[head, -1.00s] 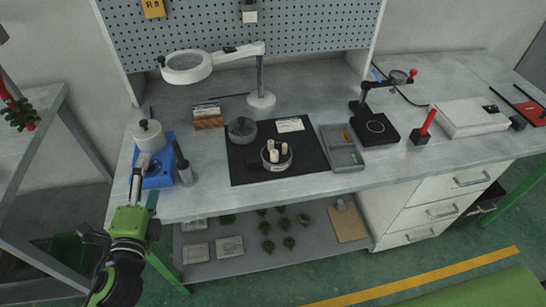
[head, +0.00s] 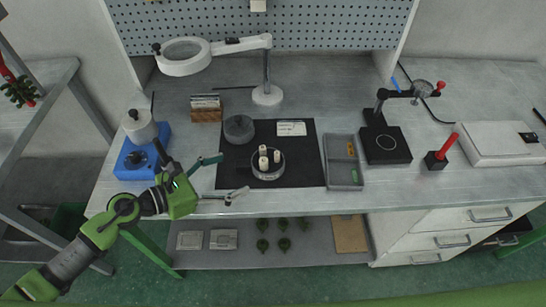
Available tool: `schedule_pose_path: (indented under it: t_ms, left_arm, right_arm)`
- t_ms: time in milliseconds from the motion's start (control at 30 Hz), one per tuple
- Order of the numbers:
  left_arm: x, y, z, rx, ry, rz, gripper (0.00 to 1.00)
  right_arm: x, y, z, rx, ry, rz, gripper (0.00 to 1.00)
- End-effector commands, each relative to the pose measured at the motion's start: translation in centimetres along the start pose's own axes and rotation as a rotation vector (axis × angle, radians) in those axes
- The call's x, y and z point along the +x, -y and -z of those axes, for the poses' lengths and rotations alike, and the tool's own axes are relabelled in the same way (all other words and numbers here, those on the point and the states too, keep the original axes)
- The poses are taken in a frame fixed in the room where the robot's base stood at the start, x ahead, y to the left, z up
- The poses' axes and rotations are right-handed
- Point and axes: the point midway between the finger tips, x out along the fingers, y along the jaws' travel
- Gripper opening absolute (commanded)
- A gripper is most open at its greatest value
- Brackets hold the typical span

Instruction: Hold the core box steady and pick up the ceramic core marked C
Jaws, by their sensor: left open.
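The core box (head: 268,174) is a round grey container on the black mat (head: 308,172). White ceramic cores (head: 263,163) stand upright in it. No letter is readable at this size, so I cannot tell which core is marked C. My left gripper (head: 230,177) is open and empty, to the left of the box, with its fingers spread over the mat's left front edge and pointing at the box. It is apart from the box. My right gripper is not in view.
A round grey lid-like disc (head: 239,129) and a white label card (head: 291,128) lie on the mat. A grey tray (head: 344,176) stands right of it. A magnifier lamp (head: 267,95) stands behind. A blue-based device (head: 133,164) is at left.

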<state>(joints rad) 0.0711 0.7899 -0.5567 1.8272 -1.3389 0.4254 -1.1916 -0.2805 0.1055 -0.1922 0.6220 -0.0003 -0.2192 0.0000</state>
Motion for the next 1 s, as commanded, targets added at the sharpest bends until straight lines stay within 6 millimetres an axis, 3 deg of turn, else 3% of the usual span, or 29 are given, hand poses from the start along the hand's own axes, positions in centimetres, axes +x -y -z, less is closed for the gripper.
schedule_pose_path:
  t_ms: [133, 267, 600, 1000]
  left_arm:
    - [1.9, 0.0, -0.4, -0.002, 0.006, 0.000, 0.79]
    - [3.9, 0.0, -0.3, -0.003, 0.006, -0.001, 0.79]
    - [8.2, 0.0, -0.2, -0.003, 0.005, -0.001, 0.79]
    - [9.3, 0.1, -0.2, -0.003, 0.004, -0.001, 0.79]
  right_arm:
    - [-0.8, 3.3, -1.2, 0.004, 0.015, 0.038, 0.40]
    - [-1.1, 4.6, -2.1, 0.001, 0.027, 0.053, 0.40]
    - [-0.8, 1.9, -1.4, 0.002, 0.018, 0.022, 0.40]
    - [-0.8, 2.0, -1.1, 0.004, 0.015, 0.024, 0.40]
